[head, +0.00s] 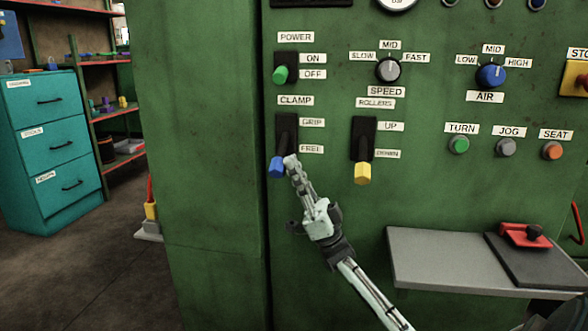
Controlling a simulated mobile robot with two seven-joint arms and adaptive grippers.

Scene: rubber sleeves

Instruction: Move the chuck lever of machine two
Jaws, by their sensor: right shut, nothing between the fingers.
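A lever with a blue handle (276,167) sits in a black slot under the label CLAMP, with GRIP above and FREE below. Its handle hangs low, level with FREE. No label reading "chuck" shows. To its right, a lever with a yellow handle (363,173) sits under ROLLERS, its handle low, level with DOWN. My right gripper (290,161) is shut and empty. Its fingertips are right beside the blue handle, at its right side. I cannot tell whether they touch it. My left gripper is not in view.
The levers are on a green machine panel (330,220) with a POWER switch (281,73), knobs and buttons. A grey shelf (420,262) juts out at the lower right, with a red-topped object (525,235) on it. A teal drawer cabinet (50,140) stands at the left.

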